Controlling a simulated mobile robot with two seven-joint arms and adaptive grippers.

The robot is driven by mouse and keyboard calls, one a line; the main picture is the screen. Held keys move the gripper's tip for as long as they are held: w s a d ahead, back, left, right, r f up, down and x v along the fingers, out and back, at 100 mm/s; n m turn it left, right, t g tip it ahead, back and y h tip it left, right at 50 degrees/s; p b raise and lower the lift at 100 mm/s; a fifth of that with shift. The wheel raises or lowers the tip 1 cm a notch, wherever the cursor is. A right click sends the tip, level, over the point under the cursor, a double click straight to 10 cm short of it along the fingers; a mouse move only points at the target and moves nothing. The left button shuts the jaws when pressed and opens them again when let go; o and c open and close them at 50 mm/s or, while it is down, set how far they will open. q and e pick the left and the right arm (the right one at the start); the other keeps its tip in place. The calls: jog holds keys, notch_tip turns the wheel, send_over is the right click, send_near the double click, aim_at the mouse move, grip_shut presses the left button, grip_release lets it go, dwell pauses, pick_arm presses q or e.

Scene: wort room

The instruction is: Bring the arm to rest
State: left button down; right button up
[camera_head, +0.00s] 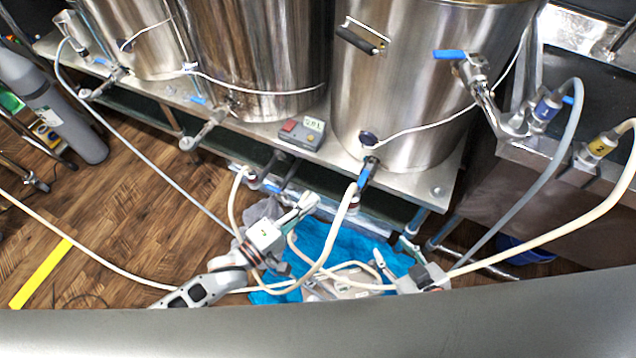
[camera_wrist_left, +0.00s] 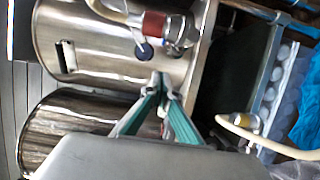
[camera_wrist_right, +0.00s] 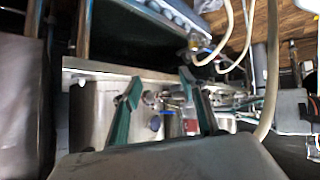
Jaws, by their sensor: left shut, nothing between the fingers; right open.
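My left gripper (camera_head: 306,202) is at the lower middle of the head view, in front of the kettle stand and near a cream hose. Its green-sided fingers meet at the tips in the left wrist view (camera_wrist_left: 160,80), with nothing between them. My right gripper (camera_head: 392,256) is further right and lower, above the blue cloth, and its arm is mostly hidden behind the grey edge. In the right wrist view (camera_wrist_right: 160,83) its two fingers stand wide apart with nothing held between them.
Steel kettles (camera_head: 395,90) stand on a metal stand (camera_head: 450,190) with valves along its front. A control box (camera_head: 302,133) sits between them. A cream hose (camera_head: 540,240) and a grey hose (camera_head: 540,170) cross the space near my arms. A blue cloth (camera_head: 345,245) lies below. Wooden floor is open at left.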

pick_arm(q)
jog(key=s+a+f+m+y+p, duration=0.1)
jog(key=s+a+m+y, duration=0.2)
jog(key=a, duration=0.4)
jog(key=s+a+f+m+y+p, duration=0.1)
jog(key=s+a+m+y, duration=0.3)
jog(key=a, duration=0.3)
jog(key=s+a+f+m+g+y+p, duration=0.1)
jog(key=s+a+m+y, duration=0.3)
jog(key=a, duration=0.3)
jog(key=shift+s+m, duration=0.5)
jog(key=shift+m, duration=0.2)
pick_arm(e)
jog(key=shift+a+r, duration=0.2)
jog(key=shift+r, duration=0.35)
jog(key=shift+a+r, duration=0.15)
jog(key=shift+r, duration=0.35)
pick_arm(q)
jog(key=shift+f, duration=0.1)
pick_arm(e)
jog(key=shift+w+r, duration=0.15)
jog(key=shift+r, duration=0.05)
jog(key=shift+f, duration=0.15)
